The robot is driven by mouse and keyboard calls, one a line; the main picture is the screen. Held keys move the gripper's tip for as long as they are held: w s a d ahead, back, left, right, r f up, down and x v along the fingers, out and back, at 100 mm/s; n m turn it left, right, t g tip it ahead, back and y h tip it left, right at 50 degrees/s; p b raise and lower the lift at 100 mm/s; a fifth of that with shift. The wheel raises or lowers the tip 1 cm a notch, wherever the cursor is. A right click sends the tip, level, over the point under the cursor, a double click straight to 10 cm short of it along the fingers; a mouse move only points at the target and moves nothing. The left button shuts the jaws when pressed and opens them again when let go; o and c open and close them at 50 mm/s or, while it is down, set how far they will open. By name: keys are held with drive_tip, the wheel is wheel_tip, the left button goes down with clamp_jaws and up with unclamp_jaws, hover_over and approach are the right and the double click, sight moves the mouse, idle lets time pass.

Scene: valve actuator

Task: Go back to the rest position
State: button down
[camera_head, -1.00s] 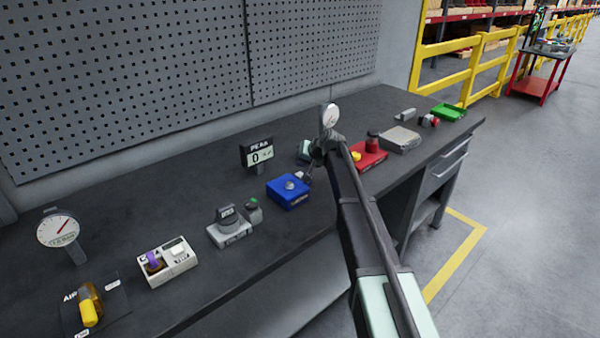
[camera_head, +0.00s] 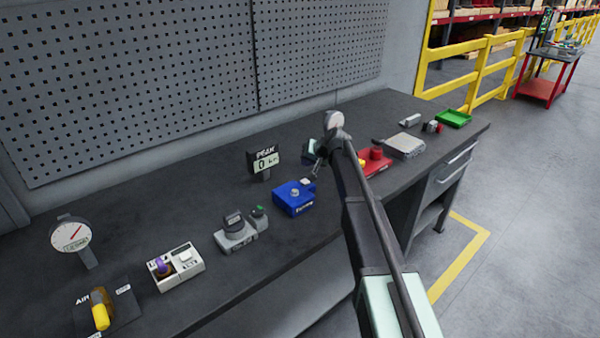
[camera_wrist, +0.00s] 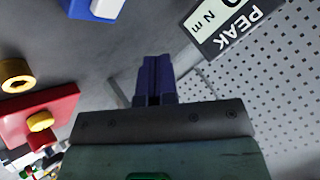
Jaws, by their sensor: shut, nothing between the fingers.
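My gripper (camera_head: 316,174) is at the far side of the blue box, above the bench, with its small fingers near the box's far right corner. In the wrist view the dark blue fingers (camera_wrist: 155,68) are together with nothing between them. The blue box (camera_head: 294,198) has a round grey part and a white block on top; its edge shows in the wrist view (camera_wrist: 88,6). The PEAK display (camera_head: 264,160) reads 0, left of my gripper, and shows in the wrist view (camera_wrist: 232,20). My arm partly hides the red box (camera_head: 378,162).
On the bench (camera_head: 190,215) stand a dial gauge (camera_head: 75,238), a yellow-handled AIR valve (camera_head: 101,312), a white switch box (camera_head: 176,267) and a grey unit (camera_head: 236,236). A grey plate (camera_head: 405,145) and green tray (camera_head: 453,118) are on the right. A pegboard wall (camera_head: 130,80) rises behind.

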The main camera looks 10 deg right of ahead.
drive_tip(key=s+f+g, duration=0.1)
drive_tip(key=s, duration=0.5)
drive_tip(key=s+f+g+h, duration=0.1)
drive_tip(key=s, duration=0.4)
drive_tip(key=s+f+g+h, duration=0.1)
drive_tip(key=s, duration=0.5)
drive_tip(key=shift+s+f+n+g, duration=0.3)
drive_tip(key=shift+s+n+g, duration=0.05)
drive_tip(key=shift+n+g, duration=0.05)
drive_tip(key=s+f+n+g+h, duration=0.1)
drive_tip(key=s+g+h, duration=0.2)
drive_tip(key=s, duration=2.3)
drive_tip(key=shift+a+f, duration=0.2)
drive_tip(key=shift+f, duration=0.05)
